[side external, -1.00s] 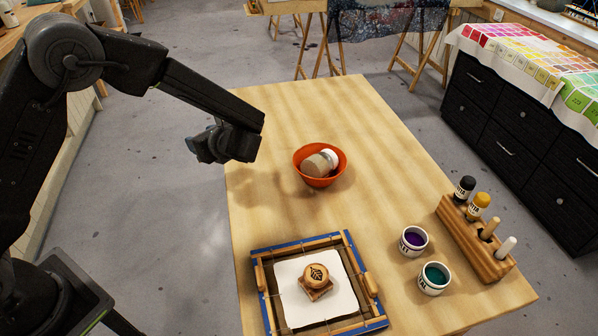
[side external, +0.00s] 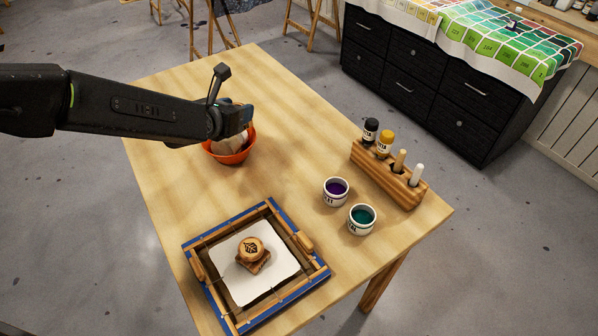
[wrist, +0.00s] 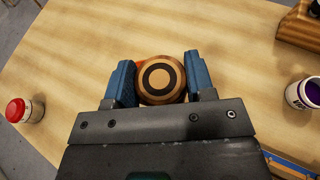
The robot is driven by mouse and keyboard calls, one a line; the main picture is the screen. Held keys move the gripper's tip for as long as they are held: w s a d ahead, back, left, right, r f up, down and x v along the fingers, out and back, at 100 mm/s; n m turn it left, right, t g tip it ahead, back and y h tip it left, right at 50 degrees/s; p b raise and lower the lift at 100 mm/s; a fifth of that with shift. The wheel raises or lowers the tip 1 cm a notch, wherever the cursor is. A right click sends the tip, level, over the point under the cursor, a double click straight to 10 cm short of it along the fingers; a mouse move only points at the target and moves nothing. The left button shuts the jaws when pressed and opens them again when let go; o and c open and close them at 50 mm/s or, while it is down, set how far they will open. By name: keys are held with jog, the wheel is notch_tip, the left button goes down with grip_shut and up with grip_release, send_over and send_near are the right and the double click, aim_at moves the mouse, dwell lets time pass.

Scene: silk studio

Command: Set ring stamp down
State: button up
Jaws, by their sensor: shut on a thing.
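In the wrist view, my gripper (wrist: 160,68) is shut on the ring stamp (wrist: 160,79), a round wooden piece with a dark ring on top, held between the blue fingers. In the side view, my gripper (side external: 240,118) is at the orange bowl (side external: 233,158), over its back rim. The stamp cannot be made out there. A beige thing (side external: 232,142) shows in the bowl. A leaf-marked wooden stamp (side external: 251,249) sits on the white cloth (side external: 232,285) inside the blue-edged wooden frame (side external: 313,282). Whether the ring stamp touches anything below is hidden.
A purple pot (side external: 336,191) and a teal pot (side external: 361,219) stand right of centre, before a wooden rack (side external: 372,171) with bottles and pegs. A red-lidded jar (wrist: 19,111) shows in the wrist view. The table between bowl and frame is clear.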

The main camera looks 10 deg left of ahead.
jog(key=shift+m+h, duration=0.8)
jog(key=shift+h, duration=0.1)
jog(key=d+f, duration=0.2)
jog(key=d, duration=0.3)
jog(key=d+f, duration=0.3)
jog(key=d, duration=0.1)
jog(key=s+d+f, duration=0.1)
jog(key=d+f, duration=0.1)
jog(key=d, duration=0.3)
jog(key=shift+s+d+f, duration=0.1)
jog(key=shift+d+f, duration=0.2)
jog(key=shift+f, duration=2.05)
jog(key=shift+f+g, duration=0.1)
jog(key=shift+g, duration=0.2)
jog(key=o, duration=1)
jog(key=shift+s+a+r, duration=0.15)
jog(key=shift+s+r, duration=0.1)
jog(key=shift+s, duration=0.1)
jog(key=v, duration=1.1)
jog(key=shift+s, duration=0.1)
